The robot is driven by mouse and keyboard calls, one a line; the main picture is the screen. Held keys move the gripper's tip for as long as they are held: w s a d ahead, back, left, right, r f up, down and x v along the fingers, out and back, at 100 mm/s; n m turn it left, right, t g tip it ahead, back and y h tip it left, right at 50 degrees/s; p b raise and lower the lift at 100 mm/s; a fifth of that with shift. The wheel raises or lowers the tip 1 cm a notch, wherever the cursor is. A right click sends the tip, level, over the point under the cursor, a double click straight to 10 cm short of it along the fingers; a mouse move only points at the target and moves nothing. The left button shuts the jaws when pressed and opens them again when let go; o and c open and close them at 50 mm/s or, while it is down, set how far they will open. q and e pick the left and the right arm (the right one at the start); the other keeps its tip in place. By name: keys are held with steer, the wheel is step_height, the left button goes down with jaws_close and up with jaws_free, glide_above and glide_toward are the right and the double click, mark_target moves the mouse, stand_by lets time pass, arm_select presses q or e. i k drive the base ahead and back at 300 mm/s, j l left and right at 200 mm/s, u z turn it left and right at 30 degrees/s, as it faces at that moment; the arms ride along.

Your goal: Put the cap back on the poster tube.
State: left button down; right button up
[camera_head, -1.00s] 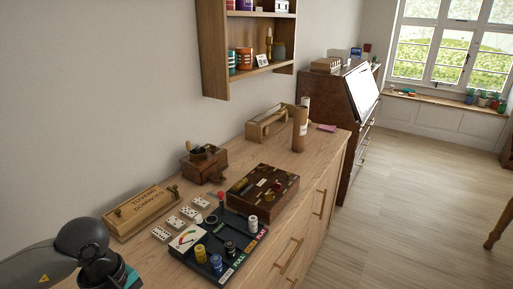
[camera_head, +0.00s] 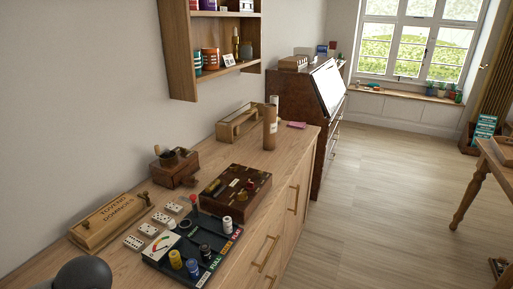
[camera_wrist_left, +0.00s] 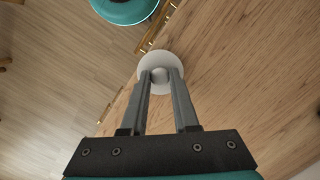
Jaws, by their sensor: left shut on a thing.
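The poster tube (camera_head: 270,130) is a brown cardboard cylinder standing upright near the far end of the wooden sideboard (camera_head: 235,140). A pale roll (camera_head: 274,100) sticks out of its top, and no cap shows on it. In the left wrist view my left gripper (camera_wrist_left: 160,76) is shut on a white round cap (camera_wrist_left: 146,64), held at the fingertips above a wooden surface. In the head view only a dark joint of my left arm shows at the bottom left; the gripper is out of that picture, well short of the tube. My right gripper is not in view.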

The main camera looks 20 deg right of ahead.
mark_target(270, 113)
steer(key=i+l+u, duration=0.1)
steer(key=u, duration=0.4)
steer(key=l+u, duration=0.7)
steer(key=l, duration=0.65)
steer(key=l+u, duration=0.3)
steer(key=l, duration=1.4)
